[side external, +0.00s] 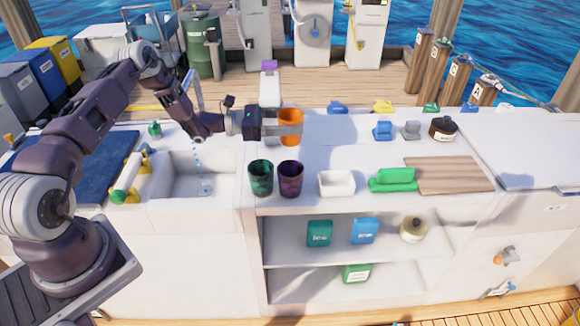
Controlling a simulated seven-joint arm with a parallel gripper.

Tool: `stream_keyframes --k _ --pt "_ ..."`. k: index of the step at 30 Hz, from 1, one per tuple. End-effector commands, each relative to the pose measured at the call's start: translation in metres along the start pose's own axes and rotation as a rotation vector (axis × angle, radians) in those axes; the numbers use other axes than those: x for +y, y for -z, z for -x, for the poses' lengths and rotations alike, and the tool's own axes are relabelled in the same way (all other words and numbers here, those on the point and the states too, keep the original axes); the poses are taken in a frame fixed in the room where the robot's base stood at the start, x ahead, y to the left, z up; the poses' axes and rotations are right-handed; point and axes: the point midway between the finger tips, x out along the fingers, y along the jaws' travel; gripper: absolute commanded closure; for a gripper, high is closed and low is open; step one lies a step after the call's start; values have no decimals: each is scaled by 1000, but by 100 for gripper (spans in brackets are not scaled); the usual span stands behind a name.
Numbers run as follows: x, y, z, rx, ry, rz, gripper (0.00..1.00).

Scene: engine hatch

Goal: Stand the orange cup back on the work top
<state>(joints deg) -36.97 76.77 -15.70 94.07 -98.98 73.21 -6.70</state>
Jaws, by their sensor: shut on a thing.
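The orange cup (290,117) is upright at the back middle of the white work top (350,150). My gripper (288,128) reaches in from the left and is shut on the cup, with its fingers around the cup's side. The cup's middle is partly hidden by the fingers. I cannot tell from this view whether the cup's base touches the work top or is a little above it.
A green cup (261,178) and a purple cup (290,179) stand in front. A white bottle with a purple cap (269,88) is close behind my gripper. The sink (195,175) is left; a white tray (337,184) and green block (394,178) are right. Clear top lies right of the orange cup.

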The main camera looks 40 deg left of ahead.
Motion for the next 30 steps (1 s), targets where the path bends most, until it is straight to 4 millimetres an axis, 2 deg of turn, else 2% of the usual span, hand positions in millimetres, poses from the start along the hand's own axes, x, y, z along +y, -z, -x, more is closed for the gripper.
stream_keyframes --k 6,15,26,27,28,30 --pt "6 45 -3 -2 -10 4 79" --pt "5 97 -2 -2 -10 2 79" --pt "5 102 -2 -3 -10 1 79" --pt "5 102 -2 -2 -10 1 34" --pt "5 102 -2 -2 -9 1 29" --pt "5 102 -2 -2 -9 1 29"
